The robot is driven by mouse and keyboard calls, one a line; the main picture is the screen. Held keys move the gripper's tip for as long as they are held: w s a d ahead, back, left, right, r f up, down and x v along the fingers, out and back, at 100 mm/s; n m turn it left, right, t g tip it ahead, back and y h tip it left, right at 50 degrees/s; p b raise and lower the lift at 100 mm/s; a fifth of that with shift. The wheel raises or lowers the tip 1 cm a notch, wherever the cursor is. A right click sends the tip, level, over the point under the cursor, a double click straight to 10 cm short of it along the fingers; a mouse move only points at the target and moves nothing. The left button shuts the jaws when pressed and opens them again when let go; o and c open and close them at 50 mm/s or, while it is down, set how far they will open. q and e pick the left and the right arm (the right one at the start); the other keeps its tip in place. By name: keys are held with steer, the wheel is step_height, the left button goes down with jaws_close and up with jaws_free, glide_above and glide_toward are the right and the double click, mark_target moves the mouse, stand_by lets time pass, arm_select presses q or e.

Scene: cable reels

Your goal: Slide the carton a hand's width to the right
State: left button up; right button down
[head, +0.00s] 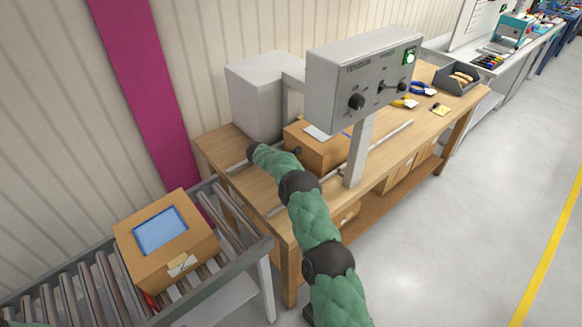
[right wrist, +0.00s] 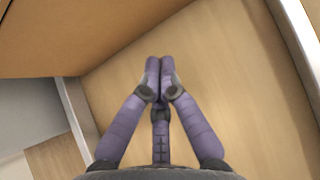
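A brown carton (head: 318,154) with a white sheet on top lies on the wooden bench, partly hidden behind the grey control box. My right arm reaches over the bench, and its far end is just left of this carton. The right gripper's fingers cannot be made out in the head view. In the right wrist view, the right gripper (right wrist: 160,66) has its purple fingers together, with nothing seen between them. A brown carton face (right wrist: 40,38) fills the upper left there; I cannot tell whether the fingers touch it. My left gripper is out of view.
The control box (head: 362,75) stands on a post at the bench (head: 235,150). A grey box (head: 255,95) is behind. Another carton (head: 148,266) with a blue top patch sits on the roller conveyor (head: 70,300). Pliers (head: 422,89) and a dark bin (head: 457,80) are farther right.

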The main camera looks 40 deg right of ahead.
steer(key=shift+v, duration=1.2)
steer(key=shift+a+r+p, duration=0.2)
steer(key=shift+a+p, duration=0.05)
steer(key=shift+p, duration=0.05)
steer(key=v, duration=0.7)
steer(key=shift+p, duration=0.4)
steer(key=shift+s+f, duration=0.1)
